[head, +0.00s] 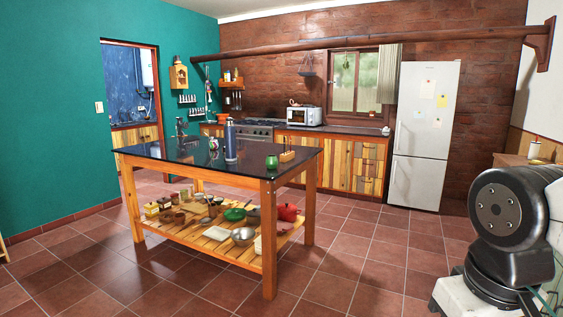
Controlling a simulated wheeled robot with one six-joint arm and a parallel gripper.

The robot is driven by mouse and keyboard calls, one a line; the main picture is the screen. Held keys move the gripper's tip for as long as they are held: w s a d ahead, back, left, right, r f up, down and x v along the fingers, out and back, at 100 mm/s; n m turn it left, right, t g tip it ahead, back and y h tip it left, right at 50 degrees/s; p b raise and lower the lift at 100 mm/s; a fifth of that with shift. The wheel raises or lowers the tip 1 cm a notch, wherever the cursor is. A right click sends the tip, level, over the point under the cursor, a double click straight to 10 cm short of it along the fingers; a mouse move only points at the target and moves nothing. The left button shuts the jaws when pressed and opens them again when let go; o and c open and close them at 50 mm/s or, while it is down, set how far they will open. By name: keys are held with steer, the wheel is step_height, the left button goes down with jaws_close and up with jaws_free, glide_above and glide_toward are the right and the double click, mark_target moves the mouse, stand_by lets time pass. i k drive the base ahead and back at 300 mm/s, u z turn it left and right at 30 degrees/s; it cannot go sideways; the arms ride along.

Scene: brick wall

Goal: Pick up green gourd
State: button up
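A small green rounded object (272,162), which looks like the green gourd, stands on the dark glossy top of the kitchen island (205,162). It is near the island's front right corner, close to the edge. My gripper is not in view. Only a dark joint of my own arm shows at the lower right of the head view, well apart from the island.
The island's lower shelf (222,252) holds pots and bowls. A white fridge (423,135) stands behind. The tiled floor right of the island is clear.

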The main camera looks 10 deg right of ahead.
mark_target(272, 160)
steer(key=z, duration=0.1)
steer(key=i, duration=2)
steer(key=u, duration=0.6)
steer(key=i, duration=1.35)
steer(key=u, duration=0.1)
